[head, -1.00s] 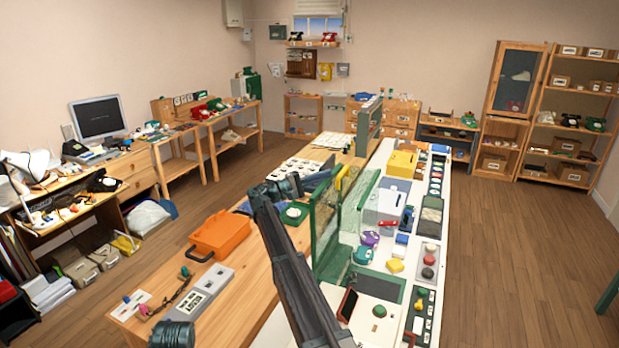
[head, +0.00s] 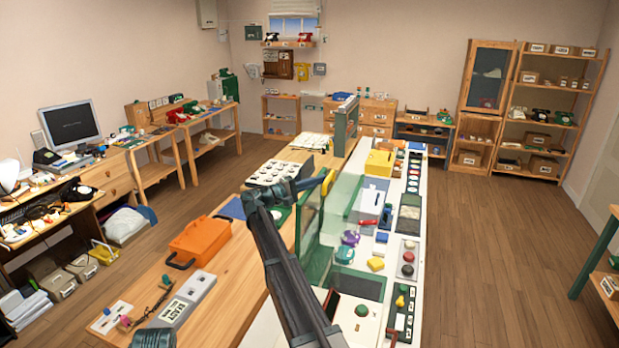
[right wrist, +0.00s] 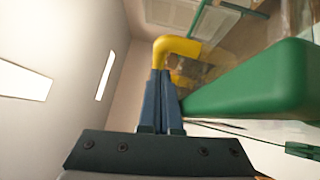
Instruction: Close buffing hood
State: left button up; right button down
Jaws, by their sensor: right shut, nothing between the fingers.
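The buffing hood stands on the white bench top in the head view, with clear panels (head: 334,206) edged in green. A yellow handle (head: 328,181) sits at its upper edge. In the right wrist view the handle (right wrist: 178,46) is a bent yellow bar beyond my fingertips, and a thick green frame bar (right wrist: 250,82) runs to the right. My right gripper (head: 318,182) is shut and empty, its tips at the handle; it also shows in the right wrist view (right wrist: 160,78). Whether the tips touch the handle is unclear. My arm hides part of the hood.
An orange case (head: 199,241) and a grey labelled box (head: 188,298) lie on the wooden table left of my arm. Coloured buttons and small parts crowd the white bench (head: 419,240) on the right. The wooden floor (head: 490,260) to the right is clear.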

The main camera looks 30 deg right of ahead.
aim_at(348, 195)
jog(key=s+d, duration=0.2)
jog(key=s+d+f+m+y+p, duration=0.1)
jog(key=s+d, duration=0.1)
jog(key=s, duration=0.1)
jog(key=s+d+f+m+y, duration=0.1)
jog(key=s+d, duration=0.1)
jog(key=s, duration=0.1)
jog(key=shift+s+d+f+p, duration=0.1)
jog(key=shift+d+f+p, duration=0.1)
jog(key=shift+p, duration=0.1)
jog(key=s+d+f+m+t+y+b, duration=0.1)
jog(key=s+d+f+m+y+b, duration=0.15)
jog(key=s+d+f, duration=0.45)
jog(key=s+d+f+m+t+y+b, duration=0.1)
jog(key=s+d+f+m+y+b, duration=0.15)
jog(key=s+f+b, duration=0.4)
pick_arm(q)
notch_tip(348, 195, down, 15)
jog(key=b, duration=0.8)
pick_arm(e)
jog(key=d+f+m+t+y, duration=0.1)
jog(key=d+f+t+y, duration=0.1)
jog(key=f, duration=1.3)
jog(key=shift+s+d+f, duration=0.3)
jog(key=shift+s+d, duration=0.15)
jog(key=shift+d, duration=0.2)
jog(key=shift+r, duration=0.1)
